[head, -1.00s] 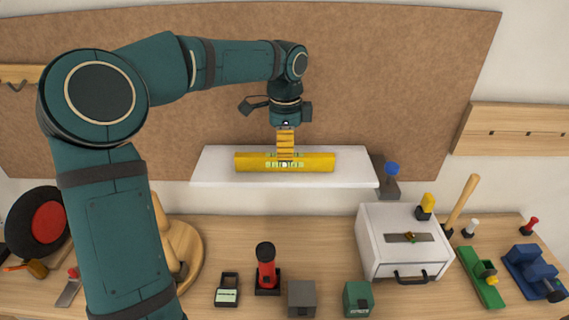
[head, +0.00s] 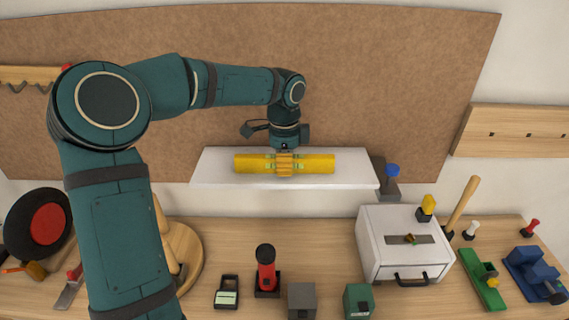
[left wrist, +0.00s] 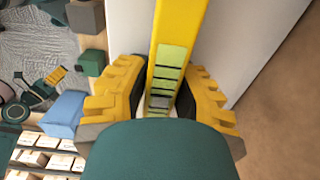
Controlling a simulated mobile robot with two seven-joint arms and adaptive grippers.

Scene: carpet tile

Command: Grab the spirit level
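The spirit level (head: 318,163) is a yellow bar with green vial windows. It lies lengthwise along the white shelf (head: 210,170) in the head view. My left gripper (head: 285,165) is over the middle of it and hides that part. In the left wrist view the level (left wrist: 181,25) runs between the two yellow fingers of my left gripper (left wrist: 162,85). The fingers stand on either side of the bar, spread, with a narrow gap showing. My right gripper is not in view.
Below the shelf is a wooden bench with a white drawer box (head: 375,245), a red-and-black tool (head: 266,270) and a green block (head: 358,300). A dark holder with a blue knob (head: 392,170) stands by the shelf's right end. A brown board (head: 400,80) is behind.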

